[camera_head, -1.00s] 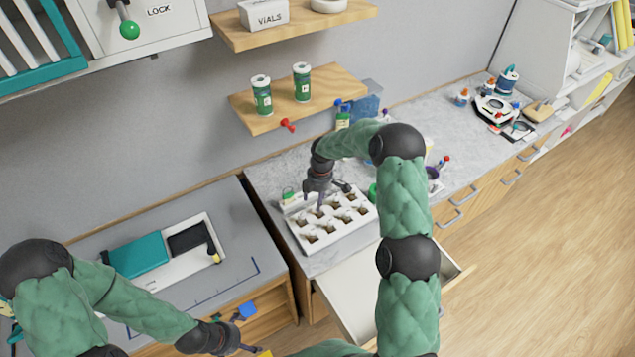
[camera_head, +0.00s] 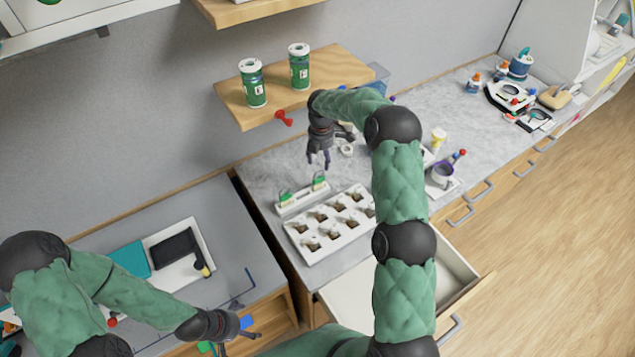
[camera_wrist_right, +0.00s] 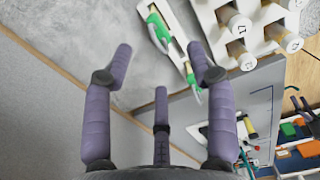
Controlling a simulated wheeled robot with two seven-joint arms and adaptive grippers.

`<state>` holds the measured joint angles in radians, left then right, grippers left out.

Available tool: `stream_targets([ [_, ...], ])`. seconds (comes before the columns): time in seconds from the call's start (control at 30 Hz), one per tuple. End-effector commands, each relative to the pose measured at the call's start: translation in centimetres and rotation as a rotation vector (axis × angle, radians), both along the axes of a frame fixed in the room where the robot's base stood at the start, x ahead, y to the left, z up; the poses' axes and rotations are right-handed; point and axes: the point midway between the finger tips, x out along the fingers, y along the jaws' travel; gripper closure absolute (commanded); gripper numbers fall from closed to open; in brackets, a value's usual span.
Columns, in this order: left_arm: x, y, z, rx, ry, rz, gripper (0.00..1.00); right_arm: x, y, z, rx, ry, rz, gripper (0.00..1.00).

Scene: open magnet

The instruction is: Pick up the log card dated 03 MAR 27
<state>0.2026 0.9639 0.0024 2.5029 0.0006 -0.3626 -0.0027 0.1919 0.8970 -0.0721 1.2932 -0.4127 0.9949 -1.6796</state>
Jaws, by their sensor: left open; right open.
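I cannot make out a log card with a readable date in either view. My right gripper (camera_head: 320,160) is open and empty above the grey counter, behind the white tray (camera_head: 296,240). In the right wrist view its spread fingers (camera_wrist_right: 162,75) have nothing between them, with the counter and tray edge beyond. My left gripper (camera_head: 256,336) is open at the bottom, by the front of the left desk, with no card visible in it.
Two green-labelled canisters (camera_head: 252,82) (camera_head: 299,66) stand on a wooden shelf (camera_head: 340,82). Green-and-white clip-like items (camera_head: 302,192) lie along the tray's back. An open drawer (camera_head: 453,268) juts out, partly behind my right arm. A dark wallet-like item (camera_head: 176,247) lies on the left desk.

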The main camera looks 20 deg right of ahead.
Motion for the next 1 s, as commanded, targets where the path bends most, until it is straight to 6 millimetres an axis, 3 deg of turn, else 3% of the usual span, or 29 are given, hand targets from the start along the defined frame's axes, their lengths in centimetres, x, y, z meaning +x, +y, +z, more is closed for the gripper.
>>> stream_targets([
  [0.03,0.0,0.0,-1.1,0.000,0.000,0.000,0.00,0.0,0.0,-1.1,0.000,0.000,0.000,0.43],
  [0.2,0.0,0.0,-1.7,0.000,0.000,0.000,0.00,0.0,0.0,-1.9,0.000,0.001,0.001,0.43],
  [1.0,0.0,0.0,-0.1,0.000,0.000,0.000,0.00,0.1,0.8,-10.7,0.000,0.001,0.000,0.43],
])
